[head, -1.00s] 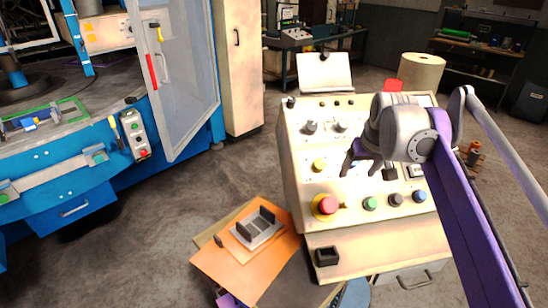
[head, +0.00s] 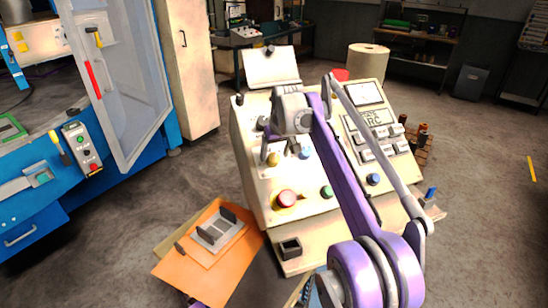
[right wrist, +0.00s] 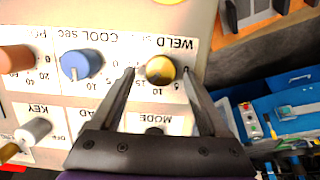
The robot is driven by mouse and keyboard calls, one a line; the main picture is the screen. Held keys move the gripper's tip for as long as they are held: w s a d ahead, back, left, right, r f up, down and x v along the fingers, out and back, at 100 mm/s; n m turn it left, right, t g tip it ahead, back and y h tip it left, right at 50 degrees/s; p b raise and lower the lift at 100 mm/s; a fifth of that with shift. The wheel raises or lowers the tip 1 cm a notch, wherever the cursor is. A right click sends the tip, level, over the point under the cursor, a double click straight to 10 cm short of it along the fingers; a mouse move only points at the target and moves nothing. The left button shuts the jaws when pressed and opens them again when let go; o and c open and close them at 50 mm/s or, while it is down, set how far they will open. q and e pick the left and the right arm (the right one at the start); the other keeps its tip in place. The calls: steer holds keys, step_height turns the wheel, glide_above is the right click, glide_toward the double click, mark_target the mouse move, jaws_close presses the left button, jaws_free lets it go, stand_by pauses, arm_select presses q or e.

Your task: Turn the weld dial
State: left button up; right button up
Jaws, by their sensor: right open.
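The weld dial is a small yellow knob (head: 272,159) on the sloped face of the cream control panel (head: 262,215). In the right wrist view the weld dial (right wrist: 160,69) shows under the upside-down WELD label. My right gripper (head: 276,154) is over the dial; in the right wrist view its open fingers (right wrist: 160,73) stand one on each side of the knob. I cannot tell whether the fingers touch it. My left gripper is not in view.
A blue COOL dial (right wrist: 80,63) sits close beside one finger. An orange board (head: 190,268) with a grey fixture is left of the panel. A blue machine with an open door (head: 120,90) stands further left.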

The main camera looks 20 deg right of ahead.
steer(key=shift+x, duration=0.85)
steer(key=shift+r, duration=0.1)
jaws_close()
